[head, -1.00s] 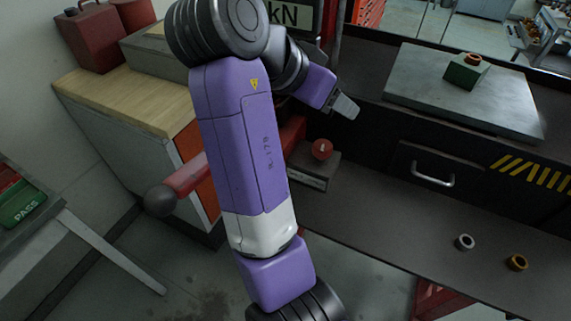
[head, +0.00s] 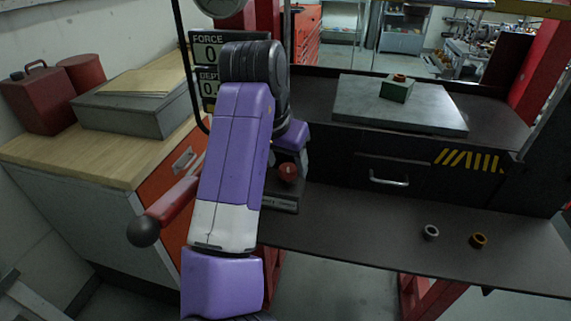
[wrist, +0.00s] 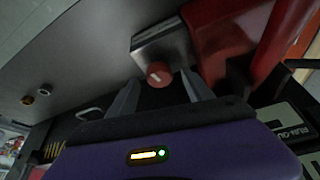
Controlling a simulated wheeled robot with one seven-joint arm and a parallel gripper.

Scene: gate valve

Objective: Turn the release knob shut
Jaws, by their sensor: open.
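The release knob (head: 288,172) is a small round red knob with a pale pointer mark. It sits on a dark grey valve block (head: 281,201) beside the press. In the wrist view the red knob (wrist: 159,74) lies ahead, between the tips of my gripper (wrist: 158,84). The pale mark on its face shows there. My gripper is open, with one finger to each side of the knob. I cannot tell whether either finger touches it. In the head view my purple arm hides most of my gripper, which is near the knob.
A red lever (head: 172,208) with a black ball end sticks out left of my arm. A force display (head: 208,52) stands behind it. A steel plate (head: 430,117) bears a green block (head: 397,90). Two rings, grey (head: 431,232) and brass (head: 478,240), lie on the dark bench (head: 360,240).

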